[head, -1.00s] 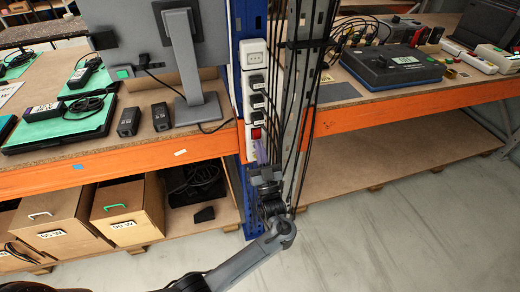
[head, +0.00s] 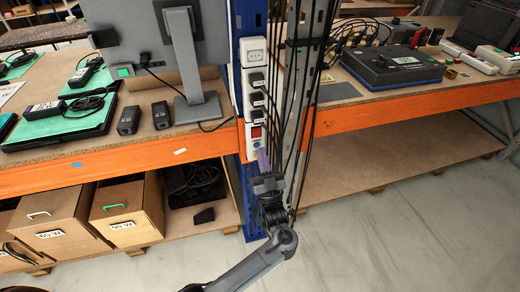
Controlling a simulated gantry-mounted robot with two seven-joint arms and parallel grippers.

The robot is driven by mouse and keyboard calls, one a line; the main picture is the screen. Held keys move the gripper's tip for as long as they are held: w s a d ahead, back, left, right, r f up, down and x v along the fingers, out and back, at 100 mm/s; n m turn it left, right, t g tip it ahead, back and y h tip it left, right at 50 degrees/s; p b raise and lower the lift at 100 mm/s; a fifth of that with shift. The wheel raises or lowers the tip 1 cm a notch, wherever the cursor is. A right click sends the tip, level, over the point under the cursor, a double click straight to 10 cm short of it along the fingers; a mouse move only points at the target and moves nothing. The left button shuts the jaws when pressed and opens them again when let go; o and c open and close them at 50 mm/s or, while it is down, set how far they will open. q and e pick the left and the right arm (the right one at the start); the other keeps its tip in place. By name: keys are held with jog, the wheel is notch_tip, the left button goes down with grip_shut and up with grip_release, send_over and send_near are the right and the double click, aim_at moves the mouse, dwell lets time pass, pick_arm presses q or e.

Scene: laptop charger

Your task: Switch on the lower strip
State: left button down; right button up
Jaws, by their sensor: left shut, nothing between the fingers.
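A white vertical power strip (head: 247,103) is fixed to the blue post, with several black plugs in it. A red switch (head: 256,132) shows near its lower end, with a small blue spot below it. I cannot tell whether the switch is on or lit, nor clearly where one strip ends and another begins. My left gripper (head: 262,157) is shut and empty. Its purple-grey fingertips point up, just below the red switch and near the strip's bottom end. I cannot tell whether they touch the strip. My right gripper is not in view.
Black cables (head: 297,110) hang close to the right of the strip. A monitor stand (head: 196,108) and black chargers (head: 129,120) stand on the left bench. Cardboard boxes (head: 125,215) sit below it. The right bench holds a dark blue meter (head: 392,68).

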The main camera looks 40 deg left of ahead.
pick_arm(q)
jog(key=a+f+b+v, duration=0.1)
jog(key=b+v, duration=0.4)
jog(key=v, duration=0.4)
jog(key=shift+w+d+f, duration=0.2)
jog(key=shift+d+f, duration=0.05)
jog(key=shift+f, duration=0.25)
